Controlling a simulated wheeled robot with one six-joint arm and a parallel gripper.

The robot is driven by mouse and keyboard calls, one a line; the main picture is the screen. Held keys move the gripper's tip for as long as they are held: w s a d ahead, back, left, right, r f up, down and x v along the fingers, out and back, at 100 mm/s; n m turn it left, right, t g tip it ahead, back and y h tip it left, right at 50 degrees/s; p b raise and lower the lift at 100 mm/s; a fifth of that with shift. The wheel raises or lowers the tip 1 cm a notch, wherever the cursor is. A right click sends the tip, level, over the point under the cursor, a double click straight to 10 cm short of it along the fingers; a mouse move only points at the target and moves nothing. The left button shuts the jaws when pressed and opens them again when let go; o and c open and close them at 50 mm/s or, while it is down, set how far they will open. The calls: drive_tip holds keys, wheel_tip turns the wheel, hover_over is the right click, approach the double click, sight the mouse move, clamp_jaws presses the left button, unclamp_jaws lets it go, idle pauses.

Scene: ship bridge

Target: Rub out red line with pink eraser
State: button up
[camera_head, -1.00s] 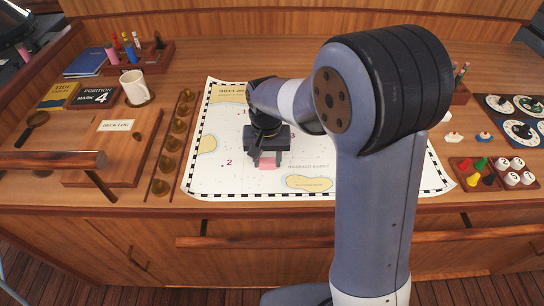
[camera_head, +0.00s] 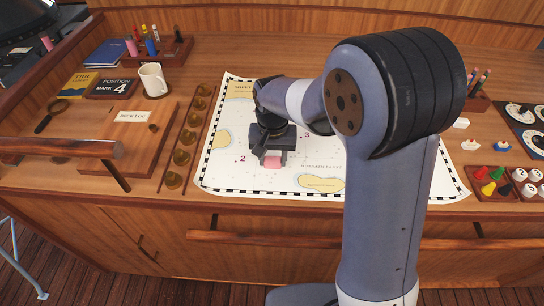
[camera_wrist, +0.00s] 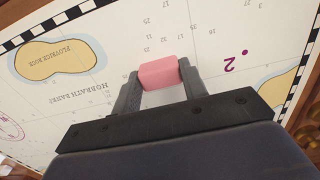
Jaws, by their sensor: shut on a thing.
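My gripper (camera_head: 273,157) is shut on the pink eraser (camera_head: 273,162), low over the chart (camera_head: 225,175) in the head view. In the wrist view the eraser (camera_wrist: 159,73) sits between the two fingers of the gripper (camera_wrist: 160,88). Whether the eraser touches the paper is hard to tell. The chart shows printed numbers, tan islands and a purple mark 2. No red line shows in either view; my arm and gripper cover part of the chart.
A row of brass weights (camera_head: 181,156) stands left of the chart, beside the deck log board (camera_head: 125,150). A white mug (camera_head: 153,79) stands behind. Trays of coloured pieces (camera_head: 491,183) and dials (camera_head: 536,140) lie at right. The chart's left part is clear.

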sight(306, 162)
drive_tip(key=shift+w+d+f, duration=0.1)
drive_tip(key=shift+w+d, duration=0.05)
drive_tip(key=shift+d, duration=0.9)
drive_tip(key=shift+w+d, duration=0.25)
drive_tip(key=shift+d, duration=0.95)
drive_tip(key=shift+d, duration=0.15)
drive_tip(key=shift+w+d, duration=0.25)
drive_tip(key=shift+d, duration=0.6)
drive_tip(key=shift+w+d, duration=0.2)
drive_tip(key=shift+d, duration=1)
drive_tip(key=shift+d, duration=0.15)
